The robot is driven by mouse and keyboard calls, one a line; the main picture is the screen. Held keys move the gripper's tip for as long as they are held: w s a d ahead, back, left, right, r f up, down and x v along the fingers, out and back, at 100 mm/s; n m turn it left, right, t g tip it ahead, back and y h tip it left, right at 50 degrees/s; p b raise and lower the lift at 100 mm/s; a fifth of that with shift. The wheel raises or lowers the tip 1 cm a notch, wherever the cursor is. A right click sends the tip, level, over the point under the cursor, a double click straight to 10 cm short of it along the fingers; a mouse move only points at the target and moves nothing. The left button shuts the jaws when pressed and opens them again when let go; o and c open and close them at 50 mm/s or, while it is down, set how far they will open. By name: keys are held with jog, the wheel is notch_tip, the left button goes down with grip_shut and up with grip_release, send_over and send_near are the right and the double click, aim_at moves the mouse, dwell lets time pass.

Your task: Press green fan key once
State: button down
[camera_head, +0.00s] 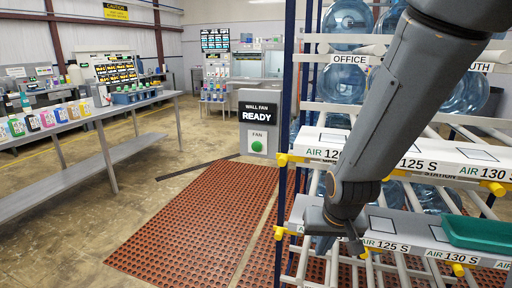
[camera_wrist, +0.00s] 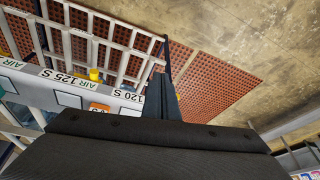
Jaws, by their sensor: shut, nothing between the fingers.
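The green fan key (camera_head: 257,146) is a round green button on a grey panel marked FAN, on a pedestal beyond the red mat in the head view. Above it a dark display (camera_head: 259,115) reads WALL FAN READY. My gripper (camera_head: 358,250) hangs at the lower right of the head view, in front of the rack and well apart from the key. Its fingers (camera_wrist: 160,95) show closed together and empty in the wrist view. The key does not show in the wrist view.
A blue-posted rack (camera_head: 285,100) with white shelves and large blue jugs (camera_head: 345,50) stands at the right, close to my arm. A green tray (camera_head: 475,232) lies on its lower shelf. The red perforated mat (camera_head: 185,225) is clear. A bench (camera_head: 150,98) with bottles stands left.

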jog(key=w+a+r+m+t+y+p, duration=0.15)
jog(key=w+a+t, duration=0.3)
jog(key=w, duration=0.45)
jog(key=w+a+r+m+t+y, duration=0.1)
jog(key=w+a+r+m+t, duration=0.2)
jog(key=w+a, duration=0.4)
jog(key=w+a+r+m+t+y+p, duration=0.1)
jog(key=w+a+r+t+y, duration=0.1)
jog(key=a+r+t+y, duration=0.3)
notch_tip(320, 180, up, 4)
jog(key=a+t, duration=0.2)
jog(key=shift+w+a+r+y+p, duration=0.15)
jog(key=shift+a+r+y+p, duration=0.05)
jog(key=shift+a+y+p, duration=0.2)
jog(key=shift+w+t, duration=0.1)
jog(key=shift+t, duration=0.15)
jog(key=b, duration=0.2)
send_near(256, 147)
jog(key=shift+w+a+r, duration=0.3)
jog(key=shift+w+a, duration=0.4)
jog(key=shift+a, duration=0.05)
jog(key=shift+w+a+r, duration=0.3)
jog(key=shift+w+a, duration=0.35)
jog(key=shift+a, duration=0.05)
jog(key=shift+w+a+r, duration=0.3)
jog(key=shift+w+a, duration=0.4)
jog(key=shift+a, duration=0.05)
jog(key=shift+w, duration=0.1)
jog(key=shift+w+d, duration=0.15)
jog(key=shift+w, duration=0.15)
